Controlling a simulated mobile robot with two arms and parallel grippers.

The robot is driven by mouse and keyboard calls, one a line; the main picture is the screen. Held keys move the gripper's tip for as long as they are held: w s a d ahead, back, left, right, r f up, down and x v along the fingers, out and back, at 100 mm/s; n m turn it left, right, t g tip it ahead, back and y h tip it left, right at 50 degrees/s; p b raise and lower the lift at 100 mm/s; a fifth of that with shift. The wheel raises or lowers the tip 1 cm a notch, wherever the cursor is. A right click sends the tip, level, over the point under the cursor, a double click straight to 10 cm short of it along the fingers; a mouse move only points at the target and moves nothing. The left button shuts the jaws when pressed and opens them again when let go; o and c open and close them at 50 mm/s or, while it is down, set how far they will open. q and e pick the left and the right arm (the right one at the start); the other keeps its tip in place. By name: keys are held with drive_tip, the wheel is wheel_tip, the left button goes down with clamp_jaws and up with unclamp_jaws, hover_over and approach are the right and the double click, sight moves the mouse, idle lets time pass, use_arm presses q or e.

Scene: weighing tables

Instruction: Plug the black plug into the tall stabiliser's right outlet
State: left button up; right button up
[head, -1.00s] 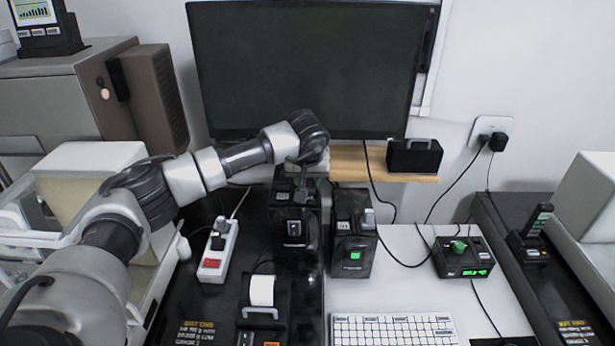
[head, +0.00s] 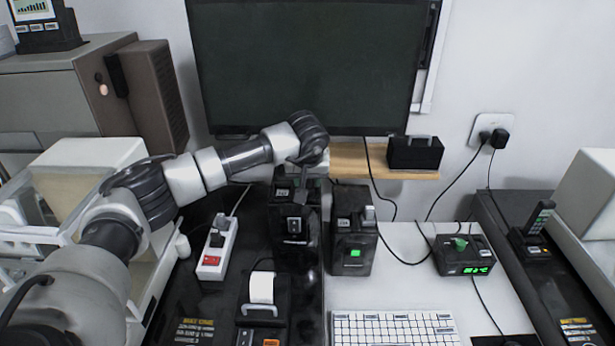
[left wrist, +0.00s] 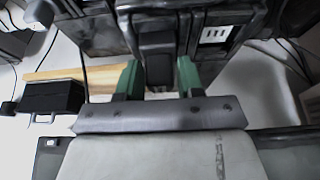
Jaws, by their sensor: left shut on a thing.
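The left black stabiliser (head: 294,252) stands under my left gripper (head: 303,182); I cannot tell for sure whether it is the tall one. A second black stabiliser (head: 352,236) with a green lit switch stands right of it. In the left wrist view my left gripper's green fingers (left wrist: 158,80) are shut on a dark block, seemingly the black plug (left wrist: 158,68). In the head view my wrist mostly hides the plug. My right gripper is not in view.
A white power strip (head: 211,262) with a dark plug (head: 219,226) lies left of the stabilisers. A wooden shelf (head: 352,160) with a black case (head: 415,153) is behind. A keyboard (head: 392,328) and green-lit box (head: 463,256) are right. Cables cross the white table.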

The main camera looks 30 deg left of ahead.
use_arm(q)
drive_tip(key=shift+f, duration=0.1)
drive_tip(key=o, duration=1.6)
drive_tip(key=shift+c, duration=0.2)
drive_tip(key=p+v, duration=0.4)
drive_tip(key=v, duration=0.3)
drive_tip(key=shift+r+p, duration=0.25)
drive_tip(key=shift+p, duration=0.1)
drive_tip(key=shift+s, duration=0.1)
